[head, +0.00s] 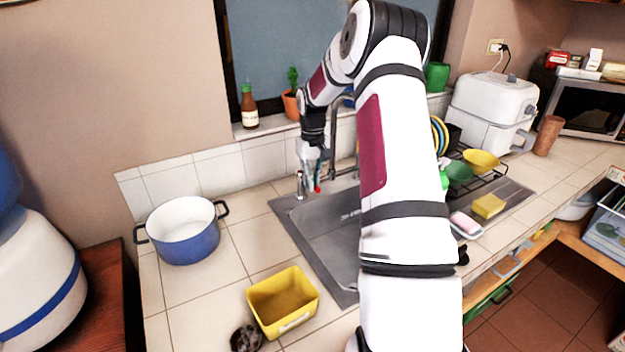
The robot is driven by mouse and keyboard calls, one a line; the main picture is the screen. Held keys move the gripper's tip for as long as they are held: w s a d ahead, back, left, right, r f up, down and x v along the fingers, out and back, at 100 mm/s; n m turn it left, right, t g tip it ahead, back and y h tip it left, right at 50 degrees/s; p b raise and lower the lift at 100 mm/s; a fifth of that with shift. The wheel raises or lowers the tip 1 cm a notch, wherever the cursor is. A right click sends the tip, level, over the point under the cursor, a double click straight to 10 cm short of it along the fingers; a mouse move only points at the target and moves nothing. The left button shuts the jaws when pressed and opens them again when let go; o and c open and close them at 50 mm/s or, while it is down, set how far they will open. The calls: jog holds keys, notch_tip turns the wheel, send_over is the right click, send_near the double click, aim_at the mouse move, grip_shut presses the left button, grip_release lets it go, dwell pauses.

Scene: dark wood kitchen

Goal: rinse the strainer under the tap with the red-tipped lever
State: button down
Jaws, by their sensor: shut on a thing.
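My gripper (313,178) is at the back left edge of the sink, pointing down, with its fingers shut around the red-tipped lever (317,188). Only the red end of the lever shows clearly below the fingers. The tap's grey spout (336,135) rises just right of the gripper, partly behind my arm. The metal sink (325,235) lies below, and my arm covers much of its basin. I cannot make out the strainer; it may be hidden behind my arm. Whether water runs cannot be told.
A blue pot (187,246) and a yellow bin (283,318) stand on the counter left of the sink. A small silver post (300,185) stands close left of the gripper. A dish rack (482,165) and yellow sponge (488,206) are at right.

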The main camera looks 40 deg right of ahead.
jog(key=m, duration=0.1)
jog(key=a+m+b, duration=0.1)
jog(key=shift+w+a+m, duration=0.3)
jog(key=c, duration=1.6)
grip_release()
jog(key=shift+c, duration=0.2)
notch_tip(320, 180, up, 12)
jog(key=shift+c, duration=0.3)
